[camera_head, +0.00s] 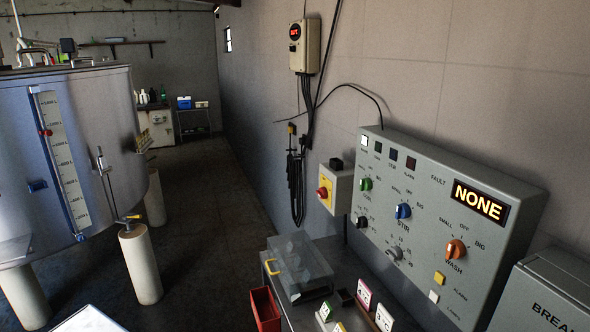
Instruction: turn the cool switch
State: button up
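The grey control panel (420,165) is on the right-hand wall and carries several rotary switches. A green knob (366,184) sits at its upper left; its label is too small to read, so I cannot confirm that it is the cool switch. A black knob (362,222) is below it. A blue knob (403,211) has STIR under it, and a grey knob (394,254) is lower down. An orange knob (456,250) is marked WASH. The fault display (480,202) reads NONE. My gripper is not in view.
A bench with a clear box (298,268), a red bin (265,309) and small signs (373,305) stands below the panel. A yellow box with a red knob (325,193) is left of it. The steel tank (95,120) is at left. Open floor (205,220) lies between.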

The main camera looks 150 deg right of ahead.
aim_at(366, 183)
jog(key=z, duration=0.15)
jog(key=k, duration=0.25)
jog(key=z, duration=3.45)
jog(key=k, duration=0.35)
jog(key=z, duration=1.65)
